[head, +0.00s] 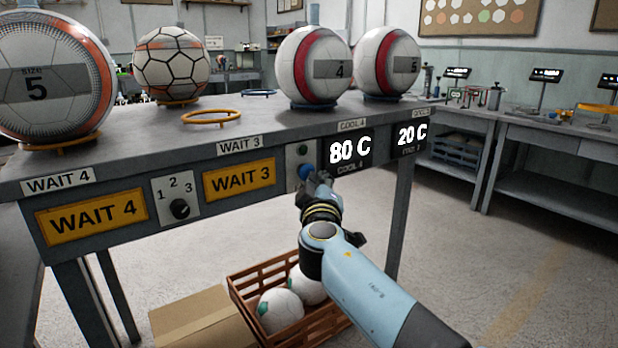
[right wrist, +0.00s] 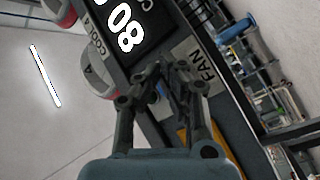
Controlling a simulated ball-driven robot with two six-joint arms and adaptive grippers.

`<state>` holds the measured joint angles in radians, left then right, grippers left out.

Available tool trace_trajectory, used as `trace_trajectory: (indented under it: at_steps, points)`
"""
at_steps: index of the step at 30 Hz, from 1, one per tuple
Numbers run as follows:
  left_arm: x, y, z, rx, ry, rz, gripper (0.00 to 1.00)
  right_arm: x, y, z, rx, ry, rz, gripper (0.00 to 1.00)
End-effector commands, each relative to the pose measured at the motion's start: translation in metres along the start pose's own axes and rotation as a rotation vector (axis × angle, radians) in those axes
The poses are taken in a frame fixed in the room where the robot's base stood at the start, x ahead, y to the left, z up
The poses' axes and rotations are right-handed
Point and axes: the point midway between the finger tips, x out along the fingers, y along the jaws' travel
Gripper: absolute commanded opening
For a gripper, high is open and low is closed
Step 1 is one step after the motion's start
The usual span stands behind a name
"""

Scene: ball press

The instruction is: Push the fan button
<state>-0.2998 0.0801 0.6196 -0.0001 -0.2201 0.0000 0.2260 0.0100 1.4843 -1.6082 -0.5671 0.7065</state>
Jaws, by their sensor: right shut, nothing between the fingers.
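The fan button (head: 307,172) is a round blue knob low on a grey panel on the table's front edge, just left of the 80 C display. My right gripper (head: 319,181) is right in front of the button and overlaps its right side; I cannot tell whether it touches. In the right wrist view the gripper (right wrist: 176,72) is shut and empty, with its tips over the panel beside the FAN label (right wrist: 201,68). The button itself is hidden behind the fingers there. My left gripper is not in view.
The 80 C display (head: 349,150) is close to the right of the gripper. A rotary switch (head: 180,208) and yellow WAIT 3 sign (head: 239,180) lie left. Balls stand on rings on the table above. A brown crate (head: 247,300) with balls is on the floor below.

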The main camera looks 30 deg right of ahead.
Motion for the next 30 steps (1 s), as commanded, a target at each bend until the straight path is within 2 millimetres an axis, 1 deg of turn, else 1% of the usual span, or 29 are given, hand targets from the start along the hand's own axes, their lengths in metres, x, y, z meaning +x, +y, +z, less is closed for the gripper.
trace_trajectory:
  at_steps: [3,13,21,30]
  points:
    - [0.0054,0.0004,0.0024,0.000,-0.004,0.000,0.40,0.0030,-0.0034,-0.0005,0.001,0.000,-0.001,0.00]
    - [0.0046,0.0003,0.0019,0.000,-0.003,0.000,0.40,0.0033,-0.0021,-0.0019,0.001,0.000,-0.001,0.00]
    - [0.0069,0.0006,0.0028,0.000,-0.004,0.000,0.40,-0.0036,0.0015,0.0016,0.001,0.001,0.000,0.00]
    - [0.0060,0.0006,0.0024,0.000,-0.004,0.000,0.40,-0.0063,0.0030,0.0033,0.000,0.000,-0.001,0.00]
